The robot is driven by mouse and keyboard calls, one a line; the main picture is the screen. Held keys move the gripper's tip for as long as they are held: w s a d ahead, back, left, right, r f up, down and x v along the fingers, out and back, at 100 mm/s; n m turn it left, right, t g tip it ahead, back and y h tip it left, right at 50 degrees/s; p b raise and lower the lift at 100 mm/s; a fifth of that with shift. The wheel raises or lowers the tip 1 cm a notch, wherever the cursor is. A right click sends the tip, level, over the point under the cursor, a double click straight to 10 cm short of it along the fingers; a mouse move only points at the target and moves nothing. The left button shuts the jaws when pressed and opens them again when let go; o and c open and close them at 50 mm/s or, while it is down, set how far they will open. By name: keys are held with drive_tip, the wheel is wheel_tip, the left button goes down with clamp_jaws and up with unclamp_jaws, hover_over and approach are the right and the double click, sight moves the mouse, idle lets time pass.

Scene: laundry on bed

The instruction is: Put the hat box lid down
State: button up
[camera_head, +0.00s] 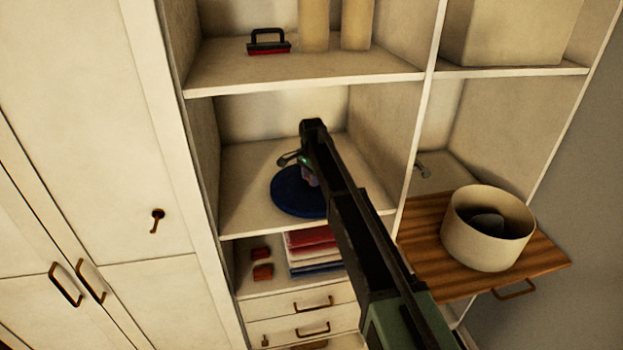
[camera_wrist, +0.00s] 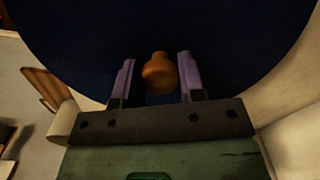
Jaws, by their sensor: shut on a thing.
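The hat box lid is a dark blue disc (camera_head: 290,192) at the middle shelf compartment, partly hidden by my arm. In the wrist view the lid (camera_wrist: 230,40) fills the top, with an orange-brown knob (camera_wrist: 158,75) at its centre. My gripper (camera_wrist: 157,64) is shut on the knob, one purple finger on each side. It also shows in the head view (camera_head: 309,174), mostly hidden. The lid lies roughly level at the shelf; I cannot tell whether it touches it. The open cream round hat box (camera_head: 478,240) stands on a wooden board at right, with something dark inside.
The middle shelf (camera_head: 245,165) is otherwise bare around the lid. Its upright divider (camera_head: 412,150) stands close to my arm. Folded cloths (camera_head: 312,262) and small red things (camera_head: 262,271) lie below. A red-and-black brush (camera_head: 268,43) sits above. The wooden board (camera_head: 425,262) juts out.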

drive_tip(key=shift+f, duration=0.25)
drive_tip(key=o, duration=1)
drive_tip(key=shift+r, duration=0.1)
wheel_tip(320, 180, up, 9)
drive_tip(key=p, duration=0.8)
drive_tip(key=shift+p, duration=0.3)
drive_tip(key=shift+f, duration=0.35)
drive_tip(key=shift+s+d, duration=0.1)
drive_tip(key=shift+s, duration=0.05)
drive_tip(key=s+d+n, duration=0.3)
drive_tip(key=s+d, duration=0.4)
drive_tip(key=s, duration=0.6)
drive_tip(key=s+d+n, duration=0.4)
drive_tip(key=s+d, duration=0.3)
drive_tip(key=s, duration=0.7)
drive_tip(key=s+d+n, duration=0.3)
drive_tip(key=s+d, duration=0.5)
drive_tip(key=s, duration=0.5)
drive_tip(key=f+b, duration=1.9)
drive_tip(key=b, duration=0.1)
drive_tip(key=shift+a+f, duration=0.25)
